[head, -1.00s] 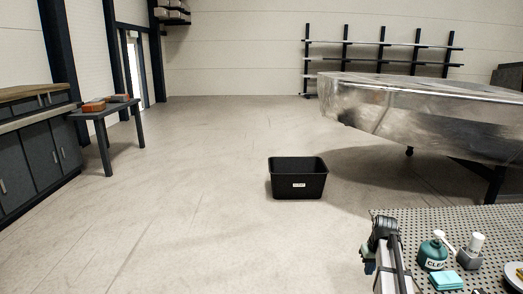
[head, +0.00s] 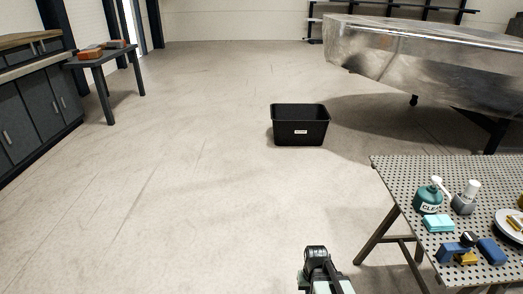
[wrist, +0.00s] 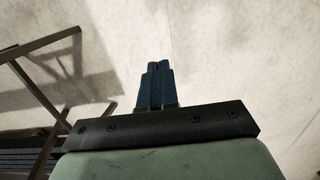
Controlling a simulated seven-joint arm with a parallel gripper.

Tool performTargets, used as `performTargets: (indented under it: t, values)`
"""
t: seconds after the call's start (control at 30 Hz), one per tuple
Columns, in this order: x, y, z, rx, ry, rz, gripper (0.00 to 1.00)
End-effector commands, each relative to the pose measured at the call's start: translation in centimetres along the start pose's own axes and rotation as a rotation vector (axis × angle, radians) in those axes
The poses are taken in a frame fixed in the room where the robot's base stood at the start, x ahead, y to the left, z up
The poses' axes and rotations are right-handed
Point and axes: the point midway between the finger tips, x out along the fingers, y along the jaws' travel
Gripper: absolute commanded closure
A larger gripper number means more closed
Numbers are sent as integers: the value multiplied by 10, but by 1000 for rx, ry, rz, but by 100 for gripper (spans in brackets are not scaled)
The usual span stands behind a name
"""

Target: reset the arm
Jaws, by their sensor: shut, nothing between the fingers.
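My gripper (wrist: 158,68) shows in the wrist view as two dark blue fingers side by side. The fingers are shut with nothing between them. Pale floor lies beyond the fingertips, and nothing touches them. In the head view, part of my arm shows at the bottom edge, left of the perforated table (head: 388,168). The fingers cannot be made out in the head view.
The table holds a green bottle (head: 427,198), a grey bottle (head: 465,199), a teal cloth (head: 438,223), a plate (head: 513,225) and small blue and yellow items. A black bin (head: 300,128) stands on open floor. Dark table legs (wrist: 40,85) show left in the wrist view.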

Motion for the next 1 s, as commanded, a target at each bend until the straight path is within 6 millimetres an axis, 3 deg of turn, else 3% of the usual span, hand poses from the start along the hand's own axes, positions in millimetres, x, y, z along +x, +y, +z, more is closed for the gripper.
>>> performTargets:
  t: [0.27,0.6,1.0]
  values:
    - [58,1,54,1,-128,0,100]
    - [125,1,137,2,-301,-1,100]
    - [178,1,234,3,-482,-1,100]
